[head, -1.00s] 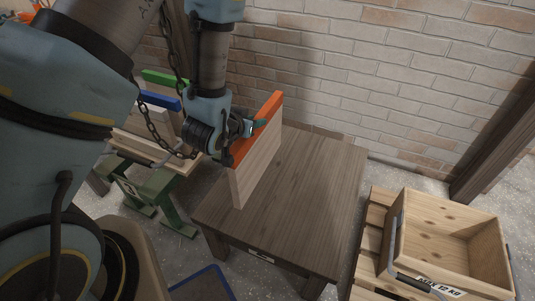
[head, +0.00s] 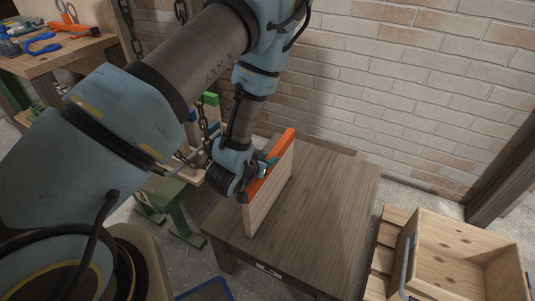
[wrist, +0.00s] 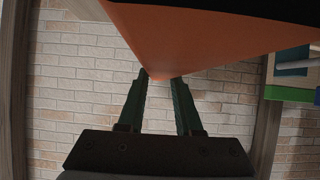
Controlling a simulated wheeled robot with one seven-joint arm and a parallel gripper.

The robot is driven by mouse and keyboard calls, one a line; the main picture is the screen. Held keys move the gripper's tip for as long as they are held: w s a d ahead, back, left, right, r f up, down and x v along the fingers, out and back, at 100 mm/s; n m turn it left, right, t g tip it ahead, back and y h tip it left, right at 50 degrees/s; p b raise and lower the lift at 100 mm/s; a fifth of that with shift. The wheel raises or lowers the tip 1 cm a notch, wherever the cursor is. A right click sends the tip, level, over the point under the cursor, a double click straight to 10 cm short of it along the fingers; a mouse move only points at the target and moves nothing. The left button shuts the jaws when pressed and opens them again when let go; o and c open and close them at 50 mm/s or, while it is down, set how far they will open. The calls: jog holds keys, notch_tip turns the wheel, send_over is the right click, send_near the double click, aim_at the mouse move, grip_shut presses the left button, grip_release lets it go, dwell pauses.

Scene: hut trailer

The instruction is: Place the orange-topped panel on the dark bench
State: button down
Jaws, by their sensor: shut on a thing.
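The orange-topped panel (head: 266,199) is a pale wooden board with an orange upper edge. It stands upright on or just over the left part of the dark bench (head: 328,215); I cannot tell whether its lower edge touches. My gripper (head: 268,166) is shut on the panel at its orange top edge, coming from the left. In the wrist view the panel's orange face (wrist: 190,45) fills the top, with the two fingers of my gripper (wrist: 160,78) reaching to it. The panel's far side is hidden.
A wooden crate (head: 462,240) with a metal handle sits on a slatted pallet at the right. Green- and blue-topped panels (head: 208,98) stand on a green-legged stand behind my arm. A workbench with tools (head: 50,62) is at the far left. The bench's right part is clear.

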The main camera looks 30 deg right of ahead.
aim_at(250, 184)
jog(key=shift+f, duration=0.1)
jog(key=c, duration=0.6)
grip_release()
jog(key=shift+r, duration=0.2)
jog(key=p+v, duration=0.1)
jog(key=v, duration=0.6)
jog(key=shift+r, duration=0.2)
jog(key=p+v, duration=0.3)
jog(key=p, duration=0.2)
jog(key=shift+p+v, duration=0.8)
jog(key=shift+v, duration=0.05)
jog(key=shift+s+a+f, duration=0.1)
jog(key=shift+f, duration=0.05)
